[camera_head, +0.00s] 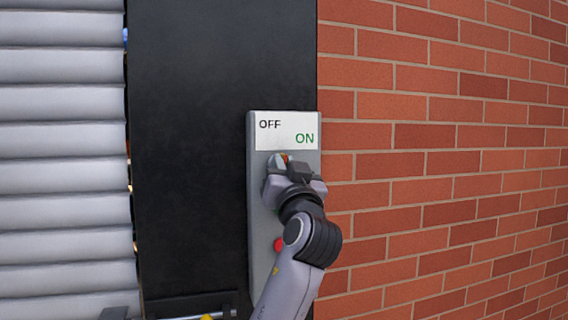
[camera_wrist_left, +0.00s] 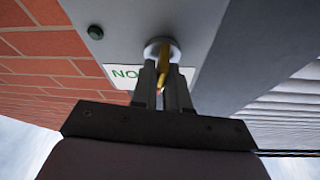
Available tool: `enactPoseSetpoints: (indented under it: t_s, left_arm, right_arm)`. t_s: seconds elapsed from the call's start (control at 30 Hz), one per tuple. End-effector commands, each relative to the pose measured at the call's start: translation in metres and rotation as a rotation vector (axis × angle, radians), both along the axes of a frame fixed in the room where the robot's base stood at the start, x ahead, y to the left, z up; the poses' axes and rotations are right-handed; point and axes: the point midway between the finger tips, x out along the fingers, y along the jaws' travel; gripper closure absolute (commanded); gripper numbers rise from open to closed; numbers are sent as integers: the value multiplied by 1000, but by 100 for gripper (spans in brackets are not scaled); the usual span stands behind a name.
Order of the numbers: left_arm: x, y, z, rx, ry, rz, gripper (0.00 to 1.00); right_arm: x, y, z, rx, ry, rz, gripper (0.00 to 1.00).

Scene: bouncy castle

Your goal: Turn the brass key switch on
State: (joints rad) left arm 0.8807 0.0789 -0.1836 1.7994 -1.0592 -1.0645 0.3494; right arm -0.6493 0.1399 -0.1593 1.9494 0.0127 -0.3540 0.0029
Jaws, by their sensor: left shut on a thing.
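A tall grey control box (camera_head: 256,200) is fixed to the black post, with a white label (camera_head: 285,132) at its top reading OFF on the left and green ON on the right. My left gripper (camera_head: 283,164) is at the box just below the label. In the left wrist view, the brass key (camera_wrist_left: 164,66) stands out from a round silver collar (camera_wrist_left: 160,45), and the fingers of my left gripper (camera_wrist_left: 164,86) are shut on it. The key looks slightly tilted in that view. In the head view the gripper hides most of it, so its exact angle cannot be told. My right gripper is not in view.
A red button (camera_head: 278,244) sits lower on the box, beside my left forearm. A dark round button (camera_wrist_left: 95,32) shows in the left wrist view.

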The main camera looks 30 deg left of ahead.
Motion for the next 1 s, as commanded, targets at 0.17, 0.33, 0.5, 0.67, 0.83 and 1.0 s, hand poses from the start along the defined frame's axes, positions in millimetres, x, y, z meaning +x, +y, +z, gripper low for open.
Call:
enactPoseSetpoints:
  t_s: [0.17, 0.33, 0.5, 0.67, 0.83, 1.0]
  left_arm:
    - [0, 0, 2, 100, 123, -1, 100]
    - [0, 0, 2, 204, 248, -1, 100]
    - [0, 0, 1, 307, 371, -2, 100]
    - [-1, 0, 1, 403, 488, -1, 100]
    - [0, 0, 1, 507, 614, 0, 100]
    - [-1, 1, 1, 609, 739, 1, 100]
  right_arm:
    - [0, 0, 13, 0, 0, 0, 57]
    - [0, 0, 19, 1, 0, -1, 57]
    - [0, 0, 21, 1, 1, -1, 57]
    - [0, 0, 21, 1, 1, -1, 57]
    - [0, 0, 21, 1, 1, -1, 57]
    - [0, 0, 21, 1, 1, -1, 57]
